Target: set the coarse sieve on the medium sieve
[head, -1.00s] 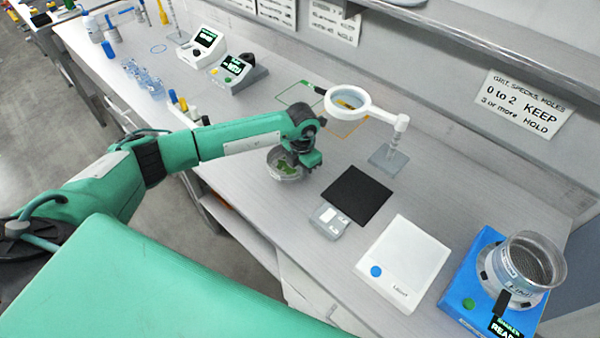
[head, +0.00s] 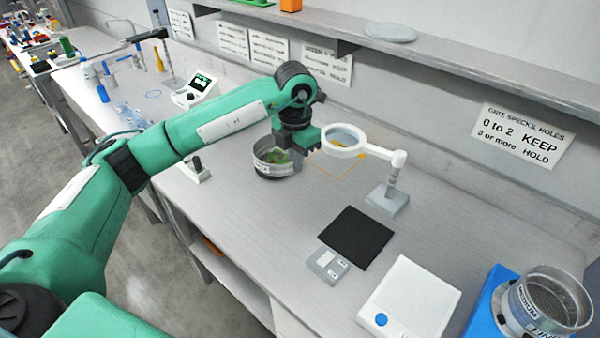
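The coarse sieve (head: 268,171) is a round metal sieve with green leaves (head: 278,157) inside; its label is too small to read. My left gripper (head: 298,152) is at its right rim and appears shut on it, holding it roughly level and seemingly above the bench; the fingertips are partly hidden. The medium sieve (head: 548,296), labelled MEDIUM, is an open metal ring with mesh inside. It stands at the lower right, on another ring over a blue base (head: 484,308), well apart from my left gripper. My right gripper is out of view.
A ring magnifier on a stand (head: 386,199) stands just right of my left gripper. A black mat (head: 356,238), a small grey device (head: 327,265) and a white scale (head: 410,297) lie between it and the blue base. A shelf (head: 470,66) overhangs the back.

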